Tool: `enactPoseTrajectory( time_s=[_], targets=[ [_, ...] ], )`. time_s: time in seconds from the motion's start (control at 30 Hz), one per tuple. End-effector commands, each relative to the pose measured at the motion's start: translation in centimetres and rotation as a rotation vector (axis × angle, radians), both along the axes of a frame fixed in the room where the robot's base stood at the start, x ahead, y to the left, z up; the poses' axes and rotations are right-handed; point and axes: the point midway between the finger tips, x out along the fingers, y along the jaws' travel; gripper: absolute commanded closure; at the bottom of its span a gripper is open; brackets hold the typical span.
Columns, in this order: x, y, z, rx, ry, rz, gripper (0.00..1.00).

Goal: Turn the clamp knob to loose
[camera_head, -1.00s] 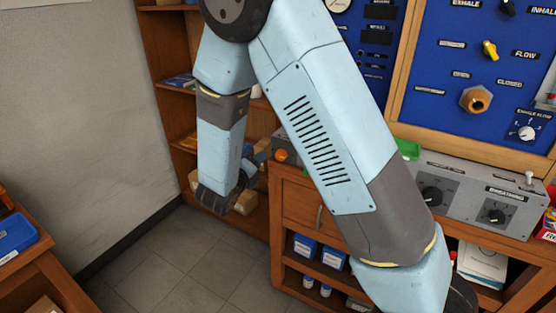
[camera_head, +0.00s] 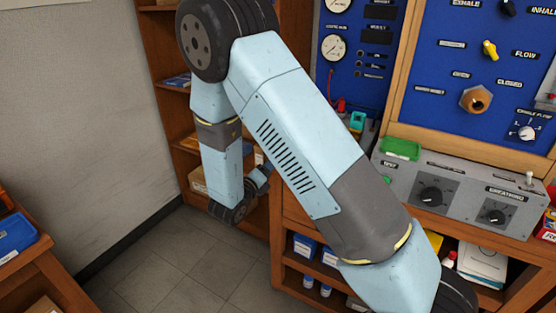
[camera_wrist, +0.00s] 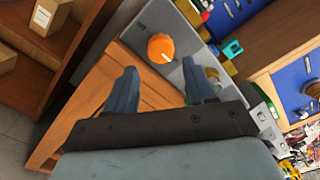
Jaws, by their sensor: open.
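An orange round knob (camera_wrist: 160,48) with a white pointer line sits on a grey panel in the wrist camera view. I take it to be the clamp knob; its label cannot be read. My gripper (camera_wrist: 159,68) is open and empty. Its two blue-grey fingers are spread to the lower left and lower right of the knob in the picture, and do not visibly touch it. In the head view the knob is hidden behind my arm, and my gripper is mostly hidden too.
A grey control box (camera_head: 460,190) with black dials stands on the wooden bench, a green tray (camera_head: 401,148) on its left end. A blue panel (camera_head: 480,70) rises behind. In the wrist view, a turquoise part (camera_wrist: 232,49) is right of the knob, and cardboard boxes (camera_wrist: 49,16) fill shelves.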

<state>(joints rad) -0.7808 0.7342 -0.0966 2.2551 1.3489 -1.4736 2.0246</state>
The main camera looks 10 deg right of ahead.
Motion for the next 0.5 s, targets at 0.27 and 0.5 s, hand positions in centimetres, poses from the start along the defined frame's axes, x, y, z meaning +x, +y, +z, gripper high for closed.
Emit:
enactPoseTrajectory(
  time_s=[0.27,0.5],
  targets=[
    [3.4,-2.5,0.0,0.000,0.000,-0.001,0.46],
    [4.7,-3.4,0.0,0.000,0.001,-0.001,0.46]
  ],
)
